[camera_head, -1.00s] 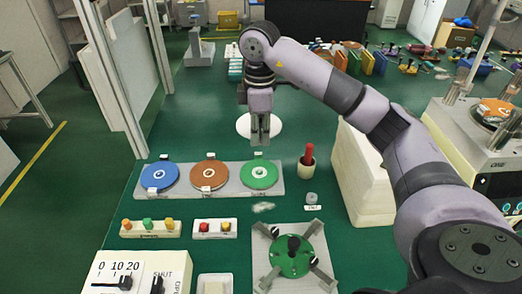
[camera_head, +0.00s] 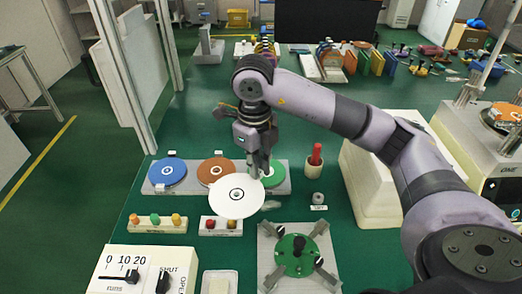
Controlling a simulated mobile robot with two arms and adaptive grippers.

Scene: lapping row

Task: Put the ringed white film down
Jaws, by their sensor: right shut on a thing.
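The ringed white film (camera_head: 236,206) is a round white disc with a dark ring at its centre. My right gripper (camera_head: 257,172) is shut on its far right edge. The film appears held above the table, covering part of the brown disc (camera_head: 214,166) and the small button block. A grey tray (camera_head: 188,188) bears a blue disc (camera_head: 167,172), the brown disc and a green disc (camera_head: 276,174). The green disc is partly hidden by the film and gripper. My left gripper is out of view.
A clamp fixture with a green plate (camera_head: 296,264) stands in front right. A control box (camera_head: 140,270), a block with coloured knobs (camera_head: 158,223) and a cup with a red handle (camera_head: 315,160) are nearby. A white block (camera_head: 360,185) stands right.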

